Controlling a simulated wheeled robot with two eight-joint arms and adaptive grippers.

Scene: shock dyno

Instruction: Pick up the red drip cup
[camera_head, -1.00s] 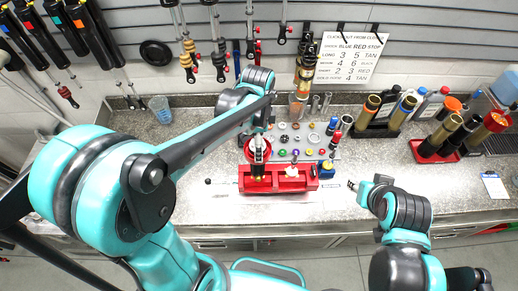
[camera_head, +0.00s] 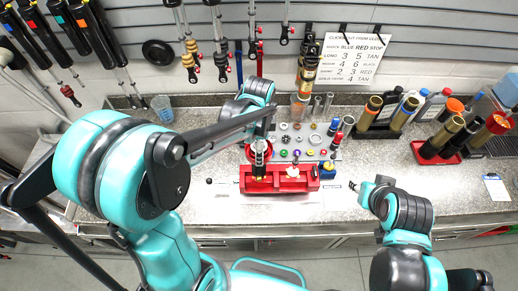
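A round red rim (camera_head: 248,153), which looks like the red drip cup, shows on the counter behind my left gripper (camera_head: 259,165). The gripper covers most of it, so its shape is hard to make out. My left gripper hangs in front of the rim, above the back edge of the red block fixture (camera_head: 298,184). Its fingertips are small and blurred against the red, so I cannot tell whether they are open or touch anything. My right gripper (camera_head: 352,186) is at the right of the fixture, apart from it, with its small fingers spread and empty.
Several small coloured parts (camera_head: 297,153) lie on the counter behind the fixture. A shock (camera_head: 306,75) stands behind them. Bottles and a red tray (camera_head: 436,153) of cylinders are at the right. A blue clear cup (camera_head: 162,109) stands at the back left. Counter left of the fixture is mostly clear.

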